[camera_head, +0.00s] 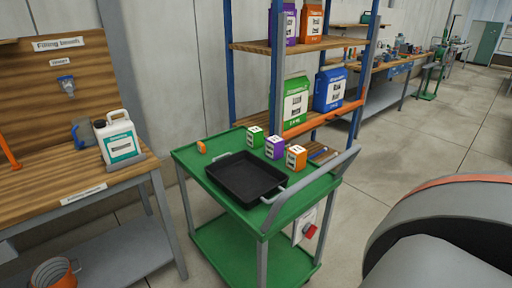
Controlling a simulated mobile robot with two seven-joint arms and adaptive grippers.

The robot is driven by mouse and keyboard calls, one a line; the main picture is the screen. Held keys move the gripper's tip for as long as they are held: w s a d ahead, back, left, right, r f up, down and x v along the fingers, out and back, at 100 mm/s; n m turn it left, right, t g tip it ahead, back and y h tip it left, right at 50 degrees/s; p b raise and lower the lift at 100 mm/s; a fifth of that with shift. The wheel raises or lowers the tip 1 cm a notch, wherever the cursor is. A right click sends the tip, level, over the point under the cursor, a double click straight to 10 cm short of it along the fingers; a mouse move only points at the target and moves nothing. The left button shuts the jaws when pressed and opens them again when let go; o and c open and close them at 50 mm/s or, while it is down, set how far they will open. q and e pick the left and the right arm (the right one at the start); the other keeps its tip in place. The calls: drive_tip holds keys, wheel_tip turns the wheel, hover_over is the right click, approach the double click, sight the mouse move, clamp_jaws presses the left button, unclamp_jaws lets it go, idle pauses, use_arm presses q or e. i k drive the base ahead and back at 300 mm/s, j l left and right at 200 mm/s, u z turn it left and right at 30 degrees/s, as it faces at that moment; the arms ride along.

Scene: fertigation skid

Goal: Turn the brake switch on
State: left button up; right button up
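A white plate (299,222) with a red switch (310,231) is mounted on the lower right side of the green cart (277,221), below the grey push handle (318,181). It looks like the brake switch; its on or off setting is too small to tell. No gripper is in view. A large rounded grey and black shape with an orange band, likely part of my own arm, fills the lower right corner, apart from the cart in the picture.
A black tray (226,186) and small green, purple and orange boxes (296,158) sit on the cart top. A workbench with a white jug (119,140) stands left. Shelving (338,118) with bags stands behind. Floor (395,150) right of the cart is clear.

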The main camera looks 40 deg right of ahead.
sight(309, 229)
drive_tip(key=i+j+z, duration=0.2)
drive_tip(key=i, duration=0.3)
drive_tip(key=i+j+z, duration=0.25)
drive_tip(key=i+j, duration=0.2)
drive_tip(key=z, duration=1.55)
